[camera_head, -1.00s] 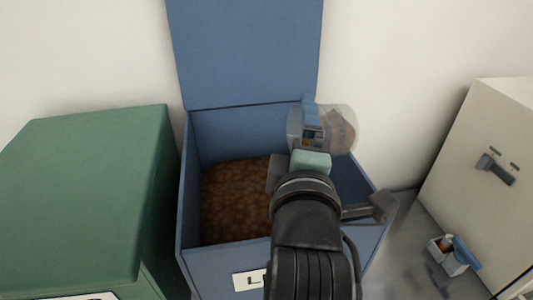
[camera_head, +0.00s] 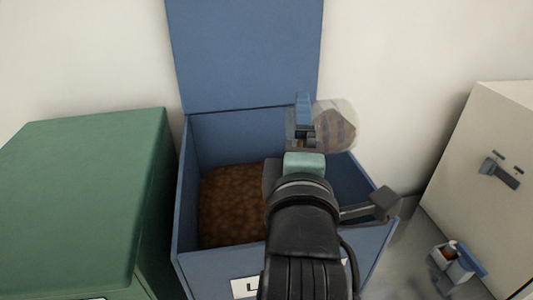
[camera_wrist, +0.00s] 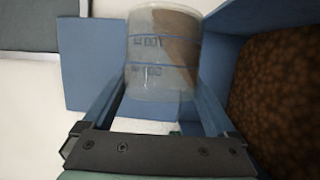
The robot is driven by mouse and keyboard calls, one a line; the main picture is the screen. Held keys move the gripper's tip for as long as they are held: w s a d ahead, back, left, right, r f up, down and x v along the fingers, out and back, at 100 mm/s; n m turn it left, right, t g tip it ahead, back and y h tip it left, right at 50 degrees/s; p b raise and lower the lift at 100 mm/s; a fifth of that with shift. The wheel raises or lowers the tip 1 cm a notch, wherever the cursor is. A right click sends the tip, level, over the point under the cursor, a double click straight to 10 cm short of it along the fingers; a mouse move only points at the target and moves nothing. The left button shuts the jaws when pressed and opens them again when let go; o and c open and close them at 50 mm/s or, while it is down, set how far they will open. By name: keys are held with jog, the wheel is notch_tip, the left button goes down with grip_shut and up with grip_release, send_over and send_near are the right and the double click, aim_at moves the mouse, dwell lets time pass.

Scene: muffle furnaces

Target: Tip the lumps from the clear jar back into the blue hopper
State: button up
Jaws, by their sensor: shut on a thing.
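The blue hopper (camera_head: 183,215) stands open with its lid (camera_head: 245,50) raised against the wall. Brown lumps (camera_head: 230,205) fill its lower part; they also show at the right of the wrist view (camera_wrist: 285,90). My gripper (camera_head: 303,122) is over the hopper's back right part, shut on the clear jar (camera_head: 335,127). In the wrist view, the jar (camera_wrist: 160,85) sits between the two blue fingers (camera_wrist: 155,105), with brown contents along one side. In the head view the jar lies tilted towards the right. I cannot tell where its mouth points.
A green bin (camera_head: 80,190) with its lid shut stands close at the left. A pale cabinet (camera_head: 485,170) with a dark handle stands at the right. A small holder (camera_head: 457,265) with items in it sits at the lower right.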

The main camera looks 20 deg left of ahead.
jog(key=shift+s+a+n+t+b, duration=0.15)
jog(key=shift+n+b, duration=0.35)
jog(key=shift+b, duration=0.35)
jog(key=shift+s+a+n+t+b, duration=0.15)
jog(key=shift+n+b, duration=0.35)
jog(key=shift+b, duration=0.3)
jog(key=shift+n+b, duration=0.3)
jog(key=shift+b, duration=0.05)
jog(key=shift+s+a+n+t+y+b, duration=0.1)
jog(key=shift+a+n+t+y+b, duration=0.25)
jog(key=shift+b, duration=0.55)
jog(key=shift+d+n, duration=0.1)
jog(key=shift+n, duration=0.25)
jog(key=shift+s+f+n+y+b, duration=0.1)
jog(key=shift+n+y+b, duration=0.25)
jog(key=shift+b, duration=0.5)
jog(key=shift+s+n+b, duration=0.1)
jog(key=shift+n+b, duration=0.25)
jog(key=shift+n, duration=0.1)
jog(key=shift+a+f+n+b, duration=0.1)
jog(key=shift+a+n+b, duration=0.1)
jog(key=shift+n+b, duration=0.35)
jog(key=shift+s+a+n+t+b, duration=0.1)
jog(key=shift+n+t+b, duration=0.2)
jog(key=shift+b, duration=0.2)
jog(key=shift+r, duration=0.2)
